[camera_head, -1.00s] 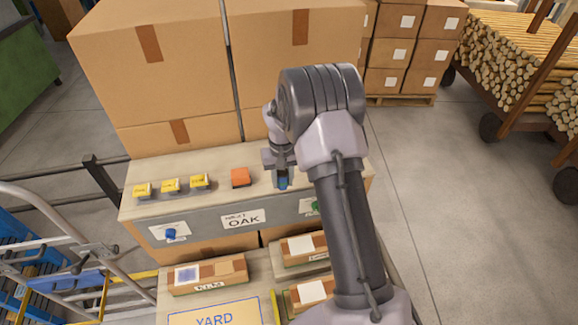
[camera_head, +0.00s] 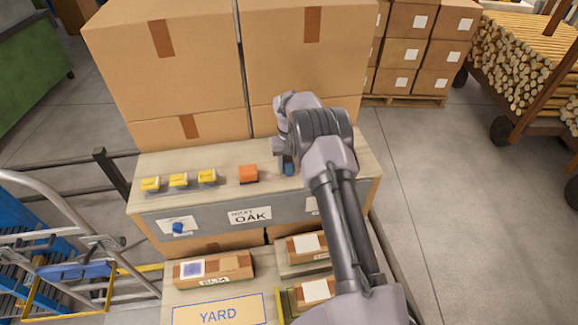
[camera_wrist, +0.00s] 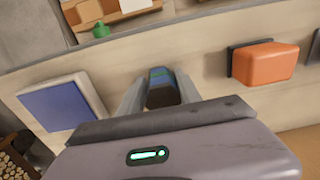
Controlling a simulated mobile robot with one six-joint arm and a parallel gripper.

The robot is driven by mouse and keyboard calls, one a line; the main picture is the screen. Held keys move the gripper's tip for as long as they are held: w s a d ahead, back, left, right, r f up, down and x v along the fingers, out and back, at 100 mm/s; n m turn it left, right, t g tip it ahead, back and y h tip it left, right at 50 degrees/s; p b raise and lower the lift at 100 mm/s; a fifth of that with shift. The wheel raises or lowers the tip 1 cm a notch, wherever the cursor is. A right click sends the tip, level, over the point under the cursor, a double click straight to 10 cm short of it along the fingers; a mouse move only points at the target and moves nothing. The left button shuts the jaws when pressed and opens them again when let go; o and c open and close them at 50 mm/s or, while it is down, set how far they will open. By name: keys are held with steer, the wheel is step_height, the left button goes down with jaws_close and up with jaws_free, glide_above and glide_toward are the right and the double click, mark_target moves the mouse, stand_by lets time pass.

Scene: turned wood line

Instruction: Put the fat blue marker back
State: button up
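The fat blue marker (camera_wrist: 160,88) is between the two fingers of my gripper (camera_wrist: 160,92) in the wrist view. It shows a dark near end and a blue band, and both fingers appear to touch it. In the head view a small blue part of the marker (camera_head: 289,168) shows below my gripper, over the right part of the wooden ledge (camera_head: 222,168). My arm hides most of the fingers there. I cannot tell whether the marker touches the ledge.
An orange block (camera_head: 248,174) sits beside the gripper, with several yellow blocks (camera_head: 178,180) farther left. A blue-topped pad (camera_wrist: 55,106) lies on the gripper's other side. Large cartons (camera_head: 170,60) stand behind the ledge.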

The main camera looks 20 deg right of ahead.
steer(key=shift+o, duration=0.8)
